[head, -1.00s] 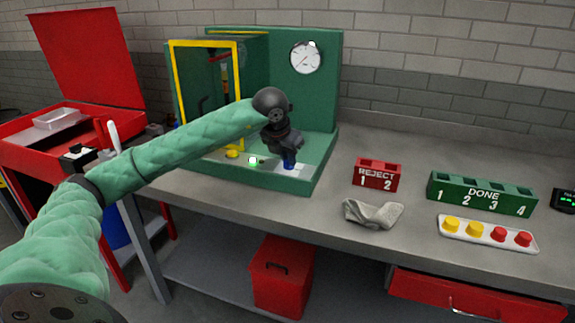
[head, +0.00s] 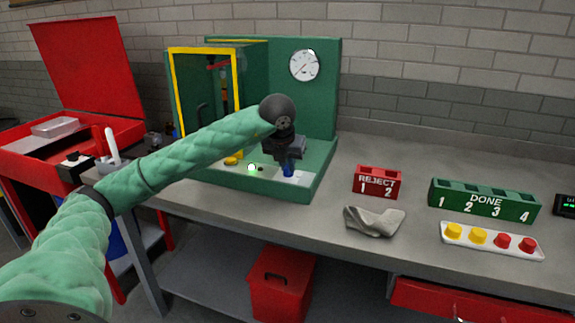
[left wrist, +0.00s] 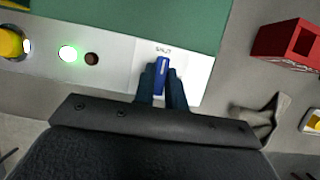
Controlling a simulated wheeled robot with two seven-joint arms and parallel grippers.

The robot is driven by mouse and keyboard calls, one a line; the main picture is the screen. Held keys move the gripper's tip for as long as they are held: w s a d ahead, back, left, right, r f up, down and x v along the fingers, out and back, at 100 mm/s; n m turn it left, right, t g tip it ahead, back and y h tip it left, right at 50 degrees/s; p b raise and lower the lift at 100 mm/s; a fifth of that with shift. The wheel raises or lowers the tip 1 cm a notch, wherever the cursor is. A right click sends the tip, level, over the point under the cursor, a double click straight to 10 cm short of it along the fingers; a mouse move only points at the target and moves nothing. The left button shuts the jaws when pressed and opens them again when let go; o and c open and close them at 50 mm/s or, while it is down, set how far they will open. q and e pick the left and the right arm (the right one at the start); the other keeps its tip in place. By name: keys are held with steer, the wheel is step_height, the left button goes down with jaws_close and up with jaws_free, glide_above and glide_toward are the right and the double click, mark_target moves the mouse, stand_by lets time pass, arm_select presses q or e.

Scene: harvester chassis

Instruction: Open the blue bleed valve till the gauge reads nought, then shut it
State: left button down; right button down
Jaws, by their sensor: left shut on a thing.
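The blue bleed valve (head: 288,168) is at the right of the green test stand's front panel. In the left wrist view its blue handle (left wrist: 162,75) points at the label above it, which seems to read SHUT. My left gripper (head: 287,163) reaches down over the valve. Its dark fingers (left wrist: 163,88) are shut on the handle from both sides. The round white gauge (head: 304,65) is on the stand's upright back panel. Its needle points to the lower left, but the figures are too small to read. My right gripper is not in view.
A green light (head: 252,169) is lit on the panel, left of the valve, near a yellow button (head: 232,160). A red REJECT rack (head: 377,182), a grey cloth (head: 374,221), a green DONE rack (head: 484,202) and a tray (head: 491,241) of yellow and red caps stand to the right.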

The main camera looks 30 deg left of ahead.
arm_select(q)
steer(key=c, duration=1.4)
jaws_free()
steer(key=shift+c, duration=0.2)
